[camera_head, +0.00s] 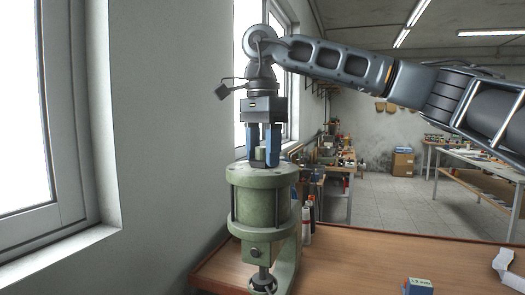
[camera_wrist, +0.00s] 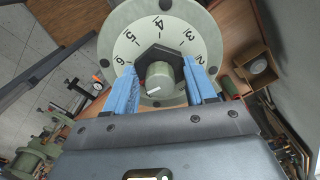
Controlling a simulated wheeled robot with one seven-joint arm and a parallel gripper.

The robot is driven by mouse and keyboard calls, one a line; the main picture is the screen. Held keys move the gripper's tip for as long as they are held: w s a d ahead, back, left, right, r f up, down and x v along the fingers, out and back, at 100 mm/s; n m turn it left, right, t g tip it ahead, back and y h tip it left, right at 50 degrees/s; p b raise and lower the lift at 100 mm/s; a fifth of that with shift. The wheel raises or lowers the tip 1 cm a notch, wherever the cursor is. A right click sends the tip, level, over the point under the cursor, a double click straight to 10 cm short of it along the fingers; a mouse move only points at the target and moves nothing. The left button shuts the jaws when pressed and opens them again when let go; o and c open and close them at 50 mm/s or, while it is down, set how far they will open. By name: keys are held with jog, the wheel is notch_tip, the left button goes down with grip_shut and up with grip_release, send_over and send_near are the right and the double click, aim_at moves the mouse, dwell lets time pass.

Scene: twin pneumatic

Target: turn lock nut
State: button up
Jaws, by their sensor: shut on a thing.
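The green pneumatic cylinder (camera_head: 262,208) stands upright on the wooden bench. Its round top carries a pale numbered dial, and the dial (camera_wrist: 128,45) shows in the wrist view with digits around it. The dark lock nut (camera_wrist: 157,58) sits at the dial's middle, with a grey-green knob (camera_wrist: 160,78) with a white mark rising from it. My gripper (camera_wrist: 163,90) points straight down over the cylinder's top, its blue fingers on either side of the nut and knob. The fingers are shut on the lock nut, though the contact itself is partly hidden.
The wooden bench (camera_head: 350,262) is mostly clear to the right of the cylinder. Bottles (camera_head: 308,215) stand just behind it. A small blue-and-white box (camera_head: 418,286) and a white object (camera_head: 508,268) lie at the front right. A wall and window are close on the left.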

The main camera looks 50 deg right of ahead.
dwell(0.4)
jog(key=o, duration=1)
jog(key=shift+o, duration=0.2)
notch_tip(320, 180, up, 8)
jog(key=shift+f+b, duration=0.1)
jog(key=shift+b, duration=0.5)
